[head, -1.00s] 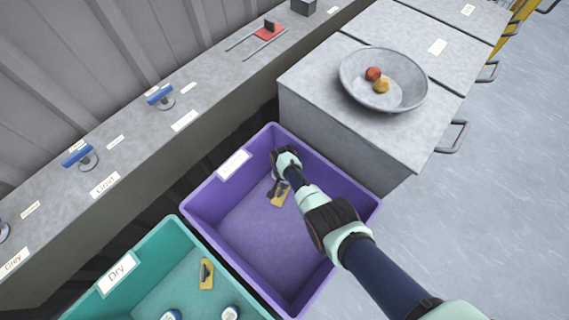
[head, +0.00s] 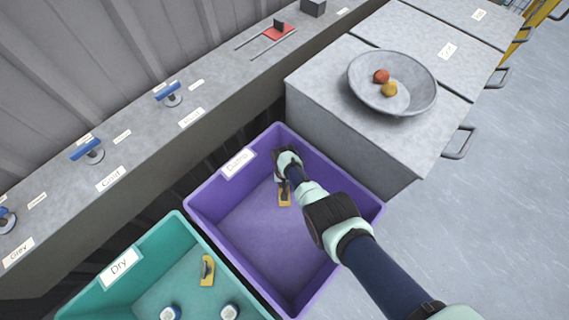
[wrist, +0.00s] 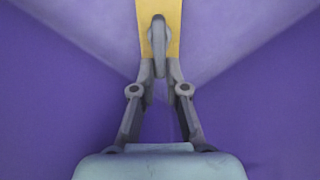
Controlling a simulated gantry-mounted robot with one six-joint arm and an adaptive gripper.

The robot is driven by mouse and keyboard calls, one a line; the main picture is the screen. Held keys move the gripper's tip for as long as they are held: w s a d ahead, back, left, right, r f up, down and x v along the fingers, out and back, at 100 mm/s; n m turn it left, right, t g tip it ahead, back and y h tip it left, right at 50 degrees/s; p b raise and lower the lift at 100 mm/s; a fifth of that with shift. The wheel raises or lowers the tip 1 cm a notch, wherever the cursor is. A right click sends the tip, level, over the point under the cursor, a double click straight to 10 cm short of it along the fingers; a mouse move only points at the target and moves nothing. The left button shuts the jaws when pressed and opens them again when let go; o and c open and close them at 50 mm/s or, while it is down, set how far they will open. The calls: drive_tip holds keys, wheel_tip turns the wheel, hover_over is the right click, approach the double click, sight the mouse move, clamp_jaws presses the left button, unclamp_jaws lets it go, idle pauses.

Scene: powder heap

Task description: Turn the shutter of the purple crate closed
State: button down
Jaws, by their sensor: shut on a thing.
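The purple crate (head: 229,222) stands in the middle of the head view with a label on its back left rim. Its shutter is a yellow plate (head: 285,200) with a grey handle inside the crate. The yellow plate (wrist: 174,12) and its grey handle (wrist: 158,40) also show in the wrist view. My gripper (wrist: 160,68) reaches down into the crate, its fingers shut on the handle. In the head view my gripper (head: 282,180) covers part of the handle and plate.
A teal crate (head: 165,237) labelled Dry stands at the lower left, with its own yellow plate (head: 207,270). A grey cabinet (head: 330,130) carries a bowl (head: 410,100) with a red and a yellow lump. A ledge (head: 140,165) with blue-handled knobs runs along the wall.

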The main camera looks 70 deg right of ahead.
drive_tip(key=c, duration=1.2)
unclamp_jaws()
wheel_tip(320, 180, up, 12)
